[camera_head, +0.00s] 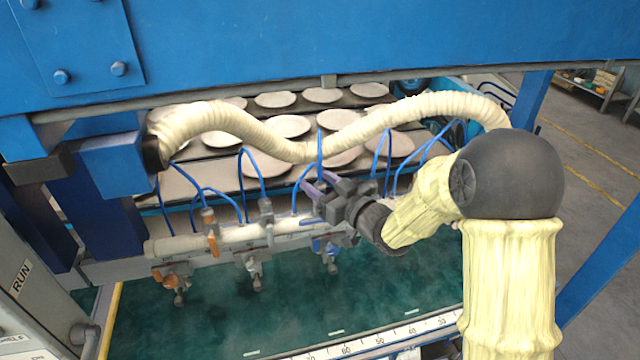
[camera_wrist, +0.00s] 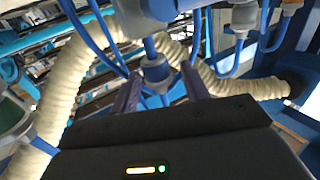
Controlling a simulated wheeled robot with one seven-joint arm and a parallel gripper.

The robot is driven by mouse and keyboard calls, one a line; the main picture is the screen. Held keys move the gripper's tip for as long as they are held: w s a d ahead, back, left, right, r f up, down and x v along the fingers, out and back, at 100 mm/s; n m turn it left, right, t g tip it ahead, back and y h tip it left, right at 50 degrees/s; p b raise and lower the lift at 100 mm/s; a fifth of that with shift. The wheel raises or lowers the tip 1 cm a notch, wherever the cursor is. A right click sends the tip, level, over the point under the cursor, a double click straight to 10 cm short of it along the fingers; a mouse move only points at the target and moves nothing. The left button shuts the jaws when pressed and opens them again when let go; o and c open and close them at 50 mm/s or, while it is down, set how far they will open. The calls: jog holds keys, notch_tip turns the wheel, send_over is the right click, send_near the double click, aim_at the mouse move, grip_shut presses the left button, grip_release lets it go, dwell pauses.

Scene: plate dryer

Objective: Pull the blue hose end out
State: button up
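In the wrist view a blue hose end (camera_wrist: 151,46) runs into a blue-grey fitting (camera_wrist: 156,69). The purple fingers of my gripper (camera_wrist: 161,80) stand on either side of that fitting, with a small gap visible on each side, so the gripper looks open. In the head view my gripper (camera_head: 321,185) is at the right part of the white manifold pipe (camera_head: 225,237), and a blue hose (camera_head: 320,146) rises just behind the fingers. The fingers and wrist hide the lower end of this hose there.
Other blue hoses (camera_head: 242,172) arch close by to the left and right. A thick cream duct (camera_head: 270,143) crosses above, in front of racks of pale plates (camera_head: 287,126). A blue beam (camera_head: 350,40) spans the top.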

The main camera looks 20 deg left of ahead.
jog(key=shift+s+d+f, duration=0.1)
jog(key=shift+s+d, duration=0.15)
jog(key=shift+d, duration=0.2)
jog(key=b+v, duration=0.5)
jog(key=v, duration=1.1)
jog(key=shift+s, duration=0.2)
jog(key=shift+d, duration=0.1)
jog(key=w+d+f+m+t+h, duration=0.1)
jog(key=w+d+f+m+h, duration=0.2)
jog(key=d+f+m+h, duration=0.65)
jog(key=s+d+f+m+g+h, duration=0.1)
jog(key=s+d+f+g+h, duration=0.2)
jog(key=s, duration=0.4)
jog(key=s+d+f+m+g+h, duration=0.1)
jog(key=s+d+f+g+h, duration=0.2)
jog(key=s+d, duration=0.3)
jog(key=shift+s+g, duration=0.4)
jog(key=shift+g, duration=0.4)
